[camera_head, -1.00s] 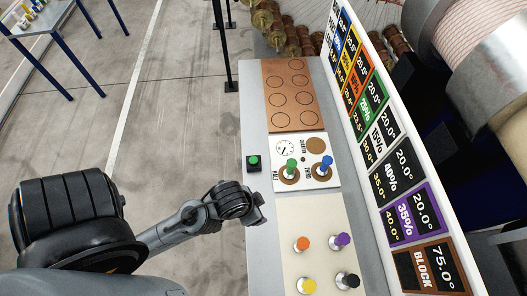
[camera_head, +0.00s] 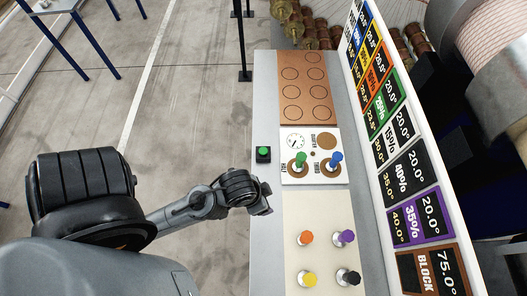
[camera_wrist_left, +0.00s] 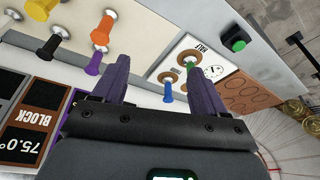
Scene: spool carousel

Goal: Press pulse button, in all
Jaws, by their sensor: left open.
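The green pulse button (camera_head: 263,151) sits on a small black box at the left edge of the grey bench. It also shows in the left wrist view (camera_wrist_left: 238,45), at the upper right. My left gripper (camera_head: 264,202) hangs over the bench's left edge, nearer than the button and apart from it. In the left wrist view its two purple fingers (camera_wrist_left: 157,88) are spread apart with nothing between them. A white panel (camera_head: 290,177) beside the button holds a dial, a green-topped peg (camera_head: 301,160) and a blue-topped peg (camera_head: 336,159). My right gripper is not seen.
A cream board (camera_head: 322,215) holds orange, purple, yellow and black pegs in front of the gripper's right side. A brown board (camera_head: 306,100) with empty circles lies farther back. A tall sign board (camera_head: 412,170) with percentages and angles stands along the right. Open floor lies to the left.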

